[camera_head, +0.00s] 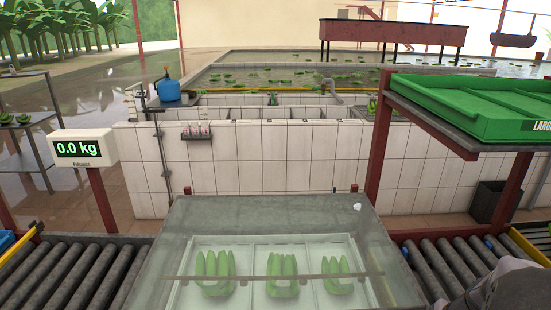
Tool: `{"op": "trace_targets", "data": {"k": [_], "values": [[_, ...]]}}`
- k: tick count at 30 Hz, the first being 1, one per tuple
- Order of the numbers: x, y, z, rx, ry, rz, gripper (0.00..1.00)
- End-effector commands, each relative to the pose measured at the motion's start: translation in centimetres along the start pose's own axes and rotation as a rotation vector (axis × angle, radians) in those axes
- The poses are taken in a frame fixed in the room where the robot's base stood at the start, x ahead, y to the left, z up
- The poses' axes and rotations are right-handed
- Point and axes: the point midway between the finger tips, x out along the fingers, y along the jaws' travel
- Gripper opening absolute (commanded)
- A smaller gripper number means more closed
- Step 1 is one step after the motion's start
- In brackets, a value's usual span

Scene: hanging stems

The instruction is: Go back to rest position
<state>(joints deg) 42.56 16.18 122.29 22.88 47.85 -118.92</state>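My gripper is not in view. A grey and dark part at the bottom right corner appears to be part of my arm, cut off by the picture edge. Three clusters of green bananas, left (215,270), middle (282,272) and right (338,275), lie in separate compartments of a pale tray (250,297) at the bottom centre. They are seen through a clear, greyish cover or box (270,215). No hanging stem can be made out.
A scale display (84,147) reads 0.0 kg at the left. Roller conveyors run left (70,275) and right (450,270) of the tray. A green tray marked LARGE (470,105) sits on a raised stand at right. A white tiled basin wall (270,160) stands behind.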

Motion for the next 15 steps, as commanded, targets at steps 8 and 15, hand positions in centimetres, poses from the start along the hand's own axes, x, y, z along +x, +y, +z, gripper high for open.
{"op": "trace_targets", "data": {"k": [8, 15], "values": [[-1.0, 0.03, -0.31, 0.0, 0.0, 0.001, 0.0], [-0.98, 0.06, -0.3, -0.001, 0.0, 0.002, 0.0]]}}
